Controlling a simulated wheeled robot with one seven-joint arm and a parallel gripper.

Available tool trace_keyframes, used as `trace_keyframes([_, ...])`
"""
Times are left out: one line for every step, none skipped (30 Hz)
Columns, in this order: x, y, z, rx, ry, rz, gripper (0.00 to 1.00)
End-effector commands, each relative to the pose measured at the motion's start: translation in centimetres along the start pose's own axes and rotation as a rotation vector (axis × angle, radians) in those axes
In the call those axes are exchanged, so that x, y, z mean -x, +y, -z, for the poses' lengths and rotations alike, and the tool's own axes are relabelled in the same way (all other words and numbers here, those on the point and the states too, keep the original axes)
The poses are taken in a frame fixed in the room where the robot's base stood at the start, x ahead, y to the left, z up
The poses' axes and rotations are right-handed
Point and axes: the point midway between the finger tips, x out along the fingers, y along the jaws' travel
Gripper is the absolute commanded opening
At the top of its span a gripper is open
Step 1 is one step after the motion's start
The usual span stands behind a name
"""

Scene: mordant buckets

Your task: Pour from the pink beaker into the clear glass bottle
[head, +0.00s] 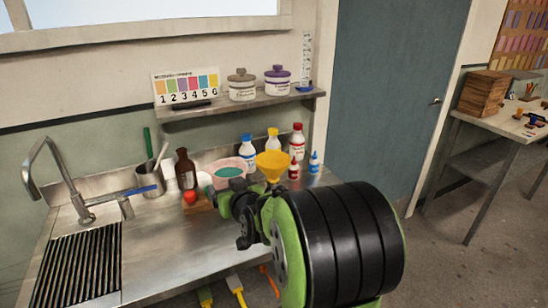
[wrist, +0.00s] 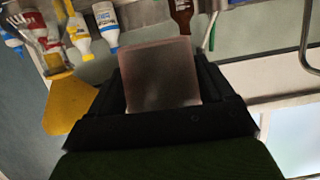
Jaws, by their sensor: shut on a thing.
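The pink beaker (head: 235,162) is held upright or nearly so beyond my gripper (head: 235,188), with teal liquid showing inside it. In the wrist view its see-through pink wall (wrist: 158,75) stands between the fingers of my gripper, which is shut on it. A yellow funnel (head: 272,160) is just right of the beaker; it also shows in the wrist view (wrist: 68,102).
Behind the funnel stand a blue-capped bottle (head: 247,150), a yellow-capped bottle (head: 272,139) and a red-capped bottle (head: 297,142). A brown bottle (head: 185,170) stands left of the beaker. A shelf (head: 235,105) hangs above. The sink tap (head: 45,165) is at left.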

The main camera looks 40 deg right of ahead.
Motion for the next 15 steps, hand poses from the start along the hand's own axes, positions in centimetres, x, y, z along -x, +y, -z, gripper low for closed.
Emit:
trace_keyframes([0.1, 0.2, 0.4, -0.016, -0.003, 0.001, 0.38])
trace_keyframes([0.1, 0.3, 0.5, -0.028, -0.005, 0.005, 0.38])
trace_keyframes([0.1, 0.3, 0.5, -0.044, -0.009, 0.010, 0.38])
trace_keyframes([0.1, 0.4, 0.6, -0.058, -0.012, 0.014, 0.38])
trace_keyframes([0.1, 0.5, 0.7, -0.072, -0.015, 0.018, 0.38])
trace_keyframes([0.1, 0.6, 0.8, -0.091, -0.020, 0.024, 0.38])
trace_keyframes([0.1, 0.6, 0.8, -0.105, -0.024, 0.029, 0.38])
trace_keyframes([0.1, 0.7, 0.8, -0.119, -0.027, 0.033, 0.38])
trace_keyframes([0.1, 0.8, 0.9, -0.138, -0.031, 0.038, 0.38])
trace_keyframes([0.1, 0.8, 1.1, -0.152, -0.034, 0.044, 0.38])
trace_keyframes([0.1, 0.9, 1.1, -0.165, -0.038, 0.047, 0.38])
trace_keyframes([0.2, 1.0, 1.3, -0.184, -0.043, 0.054, 0.38])
trace_keyframes([0.2, 1.1, 1.4, -0.198, -0.046, 0.058, 0.38])
trace_keyframes([0.2, 1.2, 1.4, -0.210, -0.048, 0.063, 0.38])
trace_keyframes([0.2, 1.2, 1.4, -0.220, -0.050, 0.066, 0.38])
